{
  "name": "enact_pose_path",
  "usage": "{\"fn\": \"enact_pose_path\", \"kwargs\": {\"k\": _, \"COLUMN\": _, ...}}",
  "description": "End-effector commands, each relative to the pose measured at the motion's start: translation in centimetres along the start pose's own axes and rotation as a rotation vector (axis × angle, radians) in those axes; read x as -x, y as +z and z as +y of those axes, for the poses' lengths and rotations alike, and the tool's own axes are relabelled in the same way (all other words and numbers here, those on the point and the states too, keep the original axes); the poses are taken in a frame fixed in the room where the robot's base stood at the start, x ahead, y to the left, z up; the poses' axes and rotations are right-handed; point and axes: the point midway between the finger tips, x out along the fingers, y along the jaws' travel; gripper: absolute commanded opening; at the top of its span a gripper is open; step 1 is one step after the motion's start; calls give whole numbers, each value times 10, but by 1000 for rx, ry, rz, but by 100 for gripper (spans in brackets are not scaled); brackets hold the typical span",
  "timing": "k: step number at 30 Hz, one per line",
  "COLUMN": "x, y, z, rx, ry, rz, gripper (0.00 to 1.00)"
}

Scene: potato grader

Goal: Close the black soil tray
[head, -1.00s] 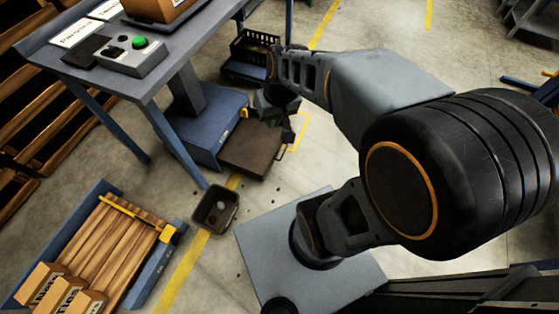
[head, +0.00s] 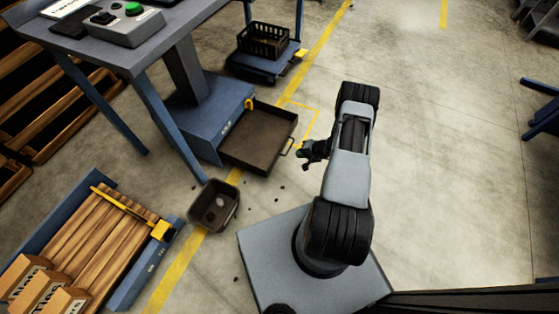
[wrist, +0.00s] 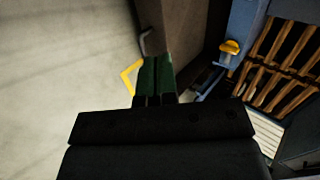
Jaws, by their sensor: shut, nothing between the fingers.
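The black soil tray (head: 258,146) sticks out, pulled open, from the blue housing (head: 208,118) under the bench in the head view. It looks empty, and its pale handle (head: 288,147) is on the right-hand front. My gripper (head: 304,154) is just right of the handle, apart from it as far as I can tell. In the wrist view, my shut, empty fingers (wrist: 155,76) point toward the tray's brownish front (wrist: 178,28), with the handle (wrist: 146,44) near their left side. The fingers hide part of the tray.
A small dark bin (head: 214,206) stands on the floor near the tray, with dark bits around it. A black crate (head: 264,39) sits on a blue base behind. A pallet cart (head: 95,245) with boxes is at lower left.

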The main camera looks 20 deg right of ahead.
Motion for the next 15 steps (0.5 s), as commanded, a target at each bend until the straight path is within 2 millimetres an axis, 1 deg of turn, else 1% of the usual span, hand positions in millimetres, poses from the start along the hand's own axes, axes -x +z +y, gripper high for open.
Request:
{"fn": "enact_pose_path", "kwargs": {"k": 1, "x": -6, "y": 2, "z": 14, "rx": -17, "ry": 0, "rz": 13, "gripper": 0}}
{"fn": "enact_pose_path", "kwargs": {"k": 3, "x": -12, "y": 3, "z": 25, "rx": -29, "ry": 0, "rz": 28, "gripper": 0}}
{"fn": "enact_pose_path", "kwargs": {"k": 5, "x": -16, "y": 4, "z": 32, "rx": -35, "ry": 1, "rz": 35, "gripper": 0}}
{"fn": "enact_pose_path", "kwargs": {"k": 8, "x": -27, "y": 5, "z": 37, "rx": -38, "ry": 1, "rz": 40, "gripper": 0}}
{"fn": "enact_pose_path", "kwargs": {"k": 11, "x": -42, "y": 4, "z": 38, "rx": -38, "ry": 1, "rz": 41, "gripper": 0}}
{"fn": "enact_pose_path", "kwargs": {"k": 15, "x": -70, "y": 4, "z": 38, "rx": -37, "ry": 1, "rz": 39, "gripper": 0}}
